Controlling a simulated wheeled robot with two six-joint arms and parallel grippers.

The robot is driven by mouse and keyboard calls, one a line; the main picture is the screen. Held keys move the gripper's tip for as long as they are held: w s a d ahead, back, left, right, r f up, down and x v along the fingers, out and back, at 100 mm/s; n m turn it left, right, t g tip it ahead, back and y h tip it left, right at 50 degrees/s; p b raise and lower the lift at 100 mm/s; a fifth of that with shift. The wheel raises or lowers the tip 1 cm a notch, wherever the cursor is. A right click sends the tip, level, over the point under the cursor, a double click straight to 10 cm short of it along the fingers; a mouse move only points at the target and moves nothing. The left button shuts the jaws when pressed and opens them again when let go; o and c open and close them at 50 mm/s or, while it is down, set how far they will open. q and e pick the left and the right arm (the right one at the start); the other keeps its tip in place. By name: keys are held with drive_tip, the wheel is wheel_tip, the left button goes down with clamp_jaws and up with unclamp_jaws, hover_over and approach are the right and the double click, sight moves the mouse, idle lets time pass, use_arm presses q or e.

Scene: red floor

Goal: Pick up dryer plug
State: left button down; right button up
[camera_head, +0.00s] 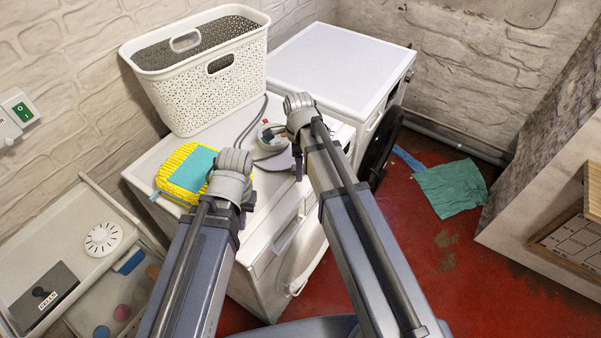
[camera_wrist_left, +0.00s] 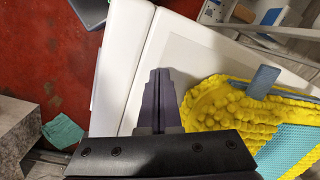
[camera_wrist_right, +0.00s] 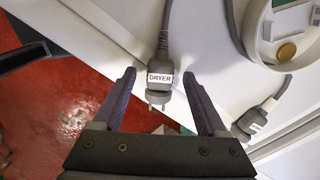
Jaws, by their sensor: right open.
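The dryer plug (camera_wrist_right: 159,84) is dark grey, with a white DRYER label and two metal pins, and lies on the white machine top with its cable running away behind it. In the right wrist view it sits between the spread fingers of my right gripper (camera_wrist_right: 163,100), with a gap on both sides. My right gripper is open and empty. In the head view its fingers are mostly hidden by my wrist. My left gripper (camera_wrist_left: 158,100) has its fingers together with nothing between them, over the machine top beside the yellow cloth item (camera_wrist_left: 215,105).
A second grey plug (camera_wrist_right: 248,122) with a white label lies right of the dryer plug, near a round white dish (camera_wrist_right: 249,42) holding a coin-like disc. A white laundry basket (camera_head: 208,88) stands behind. A green cloth (camera_head: 450,188) lies on the red floor.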

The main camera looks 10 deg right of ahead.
clamp_jaws()
idle(0.5)
